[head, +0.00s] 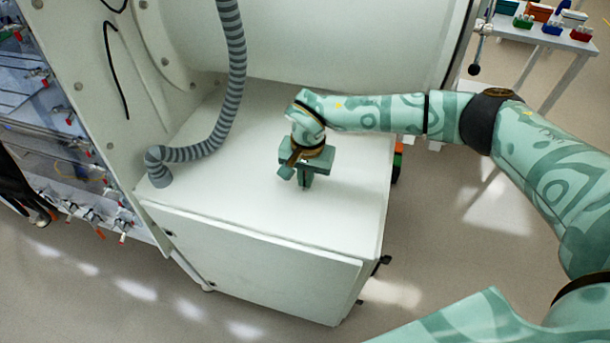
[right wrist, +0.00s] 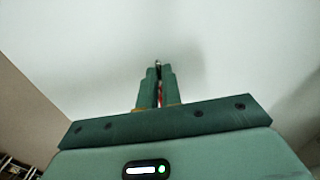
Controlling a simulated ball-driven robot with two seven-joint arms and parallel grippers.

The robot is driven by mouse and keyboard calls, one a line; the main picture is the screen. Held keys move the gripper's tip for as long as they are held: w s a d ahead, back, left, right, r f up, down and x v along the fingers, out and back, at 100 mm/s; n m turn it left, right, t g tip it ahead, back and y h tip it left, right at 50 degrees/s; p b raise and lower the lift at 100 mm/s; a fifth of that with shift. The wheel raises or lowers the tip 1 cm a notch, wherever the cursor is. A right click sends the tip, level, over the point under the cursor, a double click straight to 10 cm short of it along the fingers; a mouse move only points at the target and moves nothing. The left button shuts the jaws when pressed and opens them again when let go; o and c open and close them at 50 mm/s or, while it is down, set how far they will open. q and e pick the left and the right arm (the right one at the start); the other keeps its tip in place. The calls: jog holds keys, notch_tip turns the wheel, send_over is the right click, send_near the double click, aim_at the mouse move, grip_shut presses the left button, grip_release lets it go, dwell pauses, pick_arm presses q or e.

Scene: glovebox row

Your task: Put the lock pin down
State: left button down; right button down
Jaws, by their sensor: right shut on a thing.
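My right gripper (head: 304,178) points down over the white top of the cabinet (head: 240,205), near its middle. In the right wrist view its two green fingers (right wrist: 158,72) are close together, shut on the lock pin (right wrist: 158,64). Only a small dark metal tip of the pin and a thin strip of red between the fingers show. The fingers hide most of the pin. The white surface lies close beyond the tip; I cannot tell whether the pin touches it. In the head view the pin is too small to make out. My left gripper is not in view.
A grey ribbed hose (head: 235,70) comes down to the cabinet top at the left. A white panel with bolts and several red-handled valves stands at far left. A side table (head: 545,38) with small coloured boxes is at top right. The cabinet top around the gripper is clear.

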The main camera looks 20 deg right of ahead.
jog(key=c, duration=1.5)
grip_release()
notch_tip(320, 180, up, 16)
jog(key=p, duration=0.3)
jog(key=shift+s+d+r, duration=0.15)
jog(key=shift+s+d, duration=0.05)
jog(key=shift+d, duration=0.1)
